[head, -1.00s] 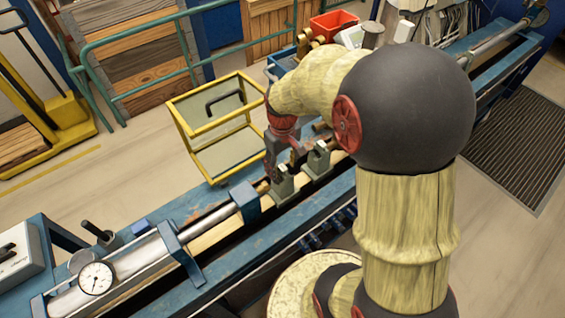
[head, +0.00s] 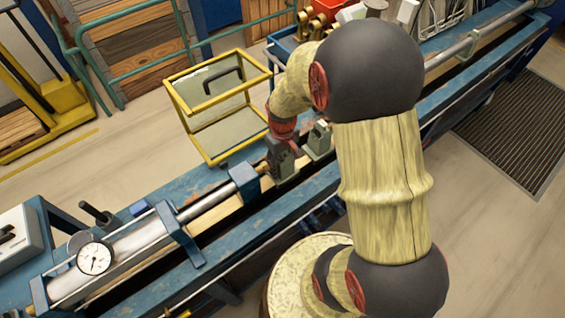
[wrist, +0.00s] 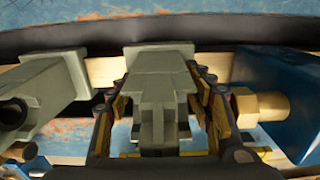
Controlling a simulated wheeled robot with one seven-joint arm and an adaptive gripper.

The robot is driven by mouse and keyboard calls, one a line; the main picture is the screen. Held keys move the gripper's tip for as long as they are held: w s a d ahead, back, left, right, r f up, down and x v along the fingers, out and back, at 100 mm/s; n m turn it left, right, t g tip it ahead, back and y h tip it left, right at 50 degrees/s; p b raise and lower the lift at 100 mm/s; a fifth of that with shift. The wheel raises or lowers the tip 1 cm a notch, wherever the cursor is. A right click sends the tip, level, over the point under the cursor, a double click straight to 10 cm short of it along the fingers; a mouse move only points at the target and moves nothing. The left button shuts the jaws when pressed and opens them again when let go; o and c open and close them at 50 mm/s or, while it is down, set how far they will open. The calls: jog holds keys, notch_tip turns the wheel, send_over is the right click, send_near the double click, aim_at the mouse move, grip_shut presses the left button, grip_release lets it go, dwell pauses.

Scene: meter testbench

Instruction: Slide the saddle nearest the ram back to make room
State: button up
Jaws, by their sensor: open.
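The saddle nearest the ram (head: 287,172) is a grey-green block on the bench rails. It stands a little beyond the brass tip of the ram (head: 212,198), apart from it. My gripper (head: 279,150) is down at this saddle. In the wrist view the same saddle (wrist: 158,75) stands between the two fingers of my gripper (wrist: 160,105), which are open on either side of it. I cannot tell whether either finger touches it. The ram's brass end fitting (wrist: 258,104) is close on the right. The lower saddle parts are partly hidden.
A second saddle (head: 319,142) stands just beyond the first; it shows at left in the wrist view (wrist: 62,85). The blue bench (head: 125,235) runs diagonally. A yellow-framed cart (head: 216,115) stands behind it. The rail beyond the second saddle is largely hidden by my arm.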

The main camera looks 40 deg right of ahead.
jog(key=shift+c, duration=1.1)
jog(key=c, duration=1.1)
grip_shut()
